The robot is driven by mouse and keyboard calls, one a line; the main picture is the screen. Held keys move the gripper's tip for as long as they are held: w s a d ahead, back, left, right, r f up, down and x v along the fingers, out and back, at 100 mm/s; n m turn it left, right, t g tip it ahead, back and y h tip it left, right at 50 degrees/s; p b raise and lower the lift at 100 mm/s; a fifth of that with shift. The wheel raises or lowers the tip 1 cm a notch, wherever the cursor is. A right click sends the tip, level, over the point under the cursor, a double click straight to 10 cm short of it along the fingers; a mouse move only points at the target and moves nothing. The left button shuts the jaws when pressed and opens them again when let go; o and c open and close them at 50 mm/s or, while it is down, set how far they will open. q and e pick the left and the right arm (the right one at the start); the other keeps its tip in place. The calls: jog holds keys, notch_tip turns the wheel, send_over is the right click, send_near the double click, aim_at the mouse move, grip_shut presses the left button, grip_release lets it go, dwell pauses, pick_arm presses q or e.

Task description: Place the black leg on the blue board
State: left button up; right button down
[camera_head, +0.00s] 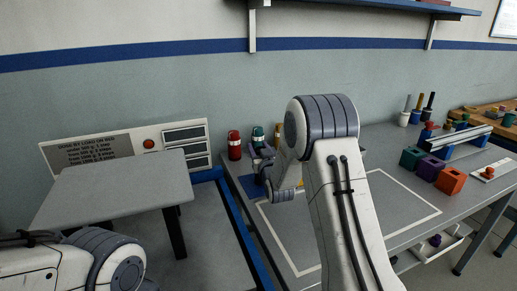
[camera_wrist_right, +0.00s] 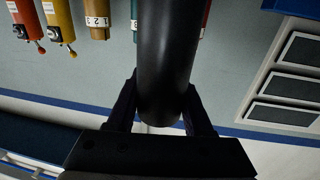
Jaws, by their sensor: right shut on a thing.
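My right gripper (camera_wrist_right: 162,108) is shut on the black leg (camera_wrist_right: 168,60), a thick dark cylinder between its two fingers in the right wrist view. In the head view the right gripper (camera_head: 263,162) is over the far left part of the workbench, partly hidden by my own arm. The blue board (camera_head: 251,187) shows as a small dark blue patch on the bench just below the gripper. I cannot tell whether the leg touches it. My left arm enters at the lower left, but its gripper is out of view.
A grey table-like panel (camera_head: 120,188) on dark legs stands left, before a white sign panel (camera_head: 128,147). A red bottle (camera_head: 234,146) and a green bottle (camera_head: 258,137) stand behind the gripper. Coloured blocks, including an orange block (camera_head: 450,181), sit right. The outlined bench area (camera_head: 405,205) is clear.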

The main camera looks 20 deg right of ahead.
jog(key=shift+f, duration=0.15)
jog(key=shift+c, duration=1.5)
grip_release()
